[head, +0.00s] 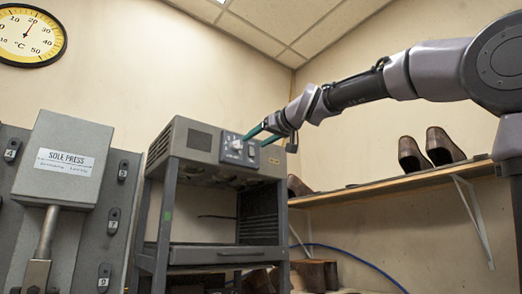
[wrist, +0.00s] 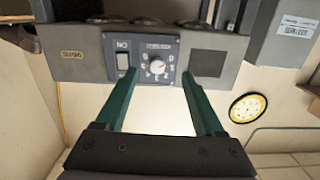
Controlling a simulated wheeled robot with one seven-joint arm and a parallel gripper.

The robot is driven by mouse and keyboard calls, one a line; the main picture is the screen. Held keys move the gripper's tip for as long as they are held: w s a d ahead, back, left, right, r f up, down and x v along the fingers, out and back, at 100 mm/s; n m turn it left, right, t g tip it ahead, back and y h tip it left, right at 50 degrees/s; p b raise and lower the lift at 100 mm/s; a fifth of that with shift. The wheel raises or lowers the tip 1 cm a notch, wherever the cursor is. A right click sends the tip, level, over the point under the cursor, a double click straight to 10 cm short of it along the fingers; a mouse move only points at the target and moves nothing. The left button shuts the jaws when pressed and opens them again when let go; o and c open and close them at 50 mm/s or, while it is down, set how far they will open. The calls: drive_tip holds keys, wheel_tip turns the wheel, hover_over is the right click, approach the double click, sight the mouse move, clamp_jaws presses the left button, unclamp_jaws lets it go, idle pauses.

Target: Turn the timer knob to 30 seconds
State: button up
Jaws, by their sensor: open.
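The timer knob (wrist: 157,66) is a small, pale round knob on a dark blue-grey panel (wrist: 141,45), ringed by white marks too small to read. Its setting cannot be told. In the head view the knob (head: 237,145) faces out from the upper front of a grey machine (head: 196,141). My gripper (wrist: 159,72) is open, its two green fingers on either side of the knob in the wrist picture, with a gap to each side. In the head view the gripper (head: 261,135) is close in front of the panel. Contact cannot be told.
A rocker switch (wrist: 123,61) sits beside the knob on the same panel. A sole press (head: 64,160) stands left of the machine. A wooden shelf (head: 390,185) with brown shoes (head: 443,147) is on the right wall. A round thermometer (head: 30,36) hangs upper left.

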sight(237, 145)
drive_tip(key=w+a, duration=0.2)
drive_tip(key=w, duration=0.1)
drive_tip(key=w+a+r, duration=0.1)
drive_tip(key=w+a, duration=0.1)
drive_tip(key=w, duration=0.1)
drive_tip(key=w+a+r, duration=0.1)
drive_tip(key=w+a, duration=0.1)
drive_tip(key=w, duration=0.1)
drive_tip(key=shift+w+r, duration=0.25)
drive_tip(key=shift+w, duration=0.1)
clamp_jaws()
